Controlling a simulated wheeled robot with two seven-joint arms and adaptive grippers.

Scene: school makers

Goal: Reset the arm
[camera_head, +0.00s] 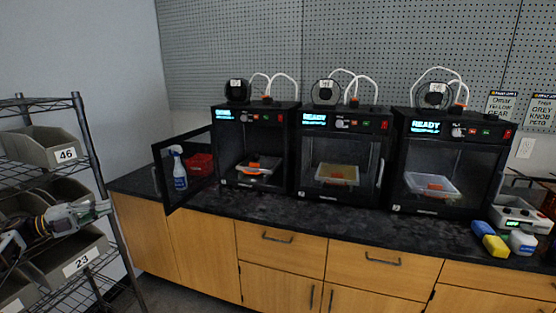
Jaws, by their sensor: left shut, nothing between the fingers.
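My left gripper (92,210) is at the left of the head view, in front of the wire shelf. It points to the right, with its fingers together and nothing between them. It is apart from the counter. My left arm comes in from the left edge below the bin marked 46 (42,150) and above the bin marked 23 (75,258). My right gripper and arm are not in view.
A wire shelf (78,125) with grey bins stands close around my left arm. A black counter (250,207) holds three 3D printers; the left printer's door (160,180) stands open. A spray bottle (179,170) and red bin (200,164) are behind that door.

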